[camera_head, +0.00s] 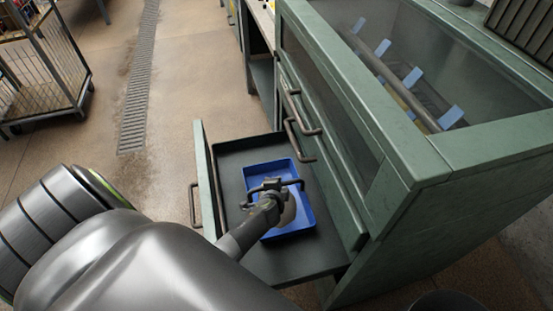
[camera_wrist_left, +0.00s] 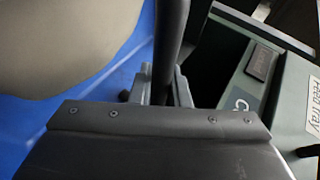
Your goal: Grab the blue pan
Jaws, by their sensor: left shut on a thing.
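The blue pan (camera_head: 303,208) sits in the pulled-out drawer (camera_head: 229,160) of a green machine. A dark bar handle (camera_head: 293,182) spans the pan. My left gripper (camera_head: 270,186) reaches down over the pan and is shut on this handle. In the left wrist view, the dark handle (camera_wrist_left: 170,40) runs up from between the fingers of my left gripper (camera_wrist_left: 163,88), and the blue pan (camera_wrist_left: 95,100) lies behind. A beige rounded thing (camera_wrist_left: 60,40) covers part of the pan there. My right gripper is out of view.
The green machine (camera_head: 410,155) stands at right, with a clear-topped compartment and dark handles on its front. The drawer's front panel (camera_head: 204,180) stands left of the pan. A wire cart (camera_head: 40,75) is at upper left. The floor (camera_head: 180,110) between is clear, with a drain grate (camera_head: 138,90).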

